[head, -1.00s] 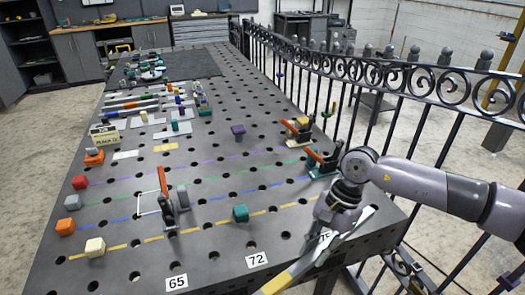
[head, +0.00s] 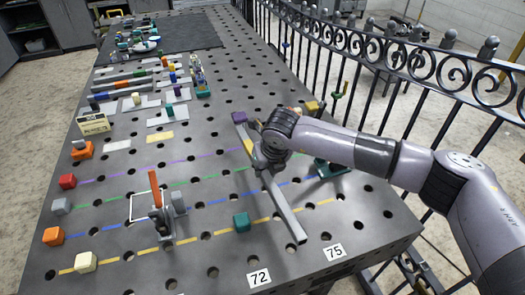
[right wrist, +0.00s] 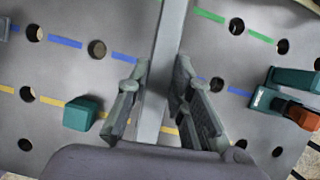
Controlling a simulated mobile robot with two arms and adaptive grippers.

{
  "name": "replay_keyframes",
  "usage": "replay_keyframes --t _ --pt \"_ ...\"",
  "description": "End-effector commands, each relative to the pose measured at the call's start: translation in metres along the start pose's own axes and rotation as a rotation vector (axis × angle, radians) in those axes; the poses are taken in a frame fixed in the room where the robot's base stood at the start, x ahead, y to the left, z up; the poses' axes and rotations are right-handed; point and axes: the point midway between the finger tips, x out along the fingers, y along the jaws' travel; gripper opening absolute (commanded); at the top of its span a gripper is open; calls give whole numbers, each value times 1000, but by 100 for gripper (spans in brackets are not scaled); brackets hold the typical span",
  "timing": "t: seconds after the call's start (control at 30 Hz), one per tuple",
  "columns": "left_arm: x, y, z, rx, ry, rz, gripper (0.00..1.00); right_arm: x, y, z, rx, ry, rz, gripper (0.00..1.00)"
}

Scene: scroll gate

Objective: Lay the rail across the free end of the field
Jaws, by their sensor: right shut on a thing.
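The rail (head: 284,213) is a long straight grey bar. My right gripper (head: 266,166) is shut around it, and in the right wrist view (right wrist: 160,78) the bar runs between the two fingers. The rail slants across the coloured lines, right of the teal cube (head: 241,221), with its far end close to the purple block (head: 239,117). I cannot tell whether it touches the table. The field's dashed lines end on the left at a red cube (head: 67,181), a grey cube (head: 61,206), an orange cube (head: 53,236) and a cream cube (head: 85,262). My left gripper is out of view.
A clamp with an orange handle (head: 154,189) stands mid-field beside a white outline. A teal-based clamp (head: 328,168) stands at the right, partly behind my arm. An iron fence (head: 440,125) runs along the right side. Tools and small parts fill the far left.

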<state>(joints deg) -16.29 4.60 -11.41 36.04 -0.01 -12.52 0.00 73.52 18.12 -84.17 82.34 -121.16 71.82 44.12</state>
Motion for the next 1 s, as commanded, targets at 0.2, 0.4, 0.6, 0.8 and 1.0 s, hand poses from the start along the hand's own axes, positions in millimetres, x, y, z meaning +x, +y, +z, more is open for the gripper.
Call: replay_keyframes --t 0.2,0.4,0.6,0.8,1.0 --pt "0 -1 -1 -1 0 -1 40 1 4 7 70 -2 -28 0" --pt "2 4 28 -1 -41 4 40 9 4 4 71 -1 -27 0" --pt "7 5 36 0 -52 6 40 24 4 -3 70 0 -26 0" --pt "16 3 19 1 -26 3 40 41 5 -10 69 -1 -25 0" --pt "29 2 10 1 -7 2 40 56 5 -16 69 -2 -25 0"
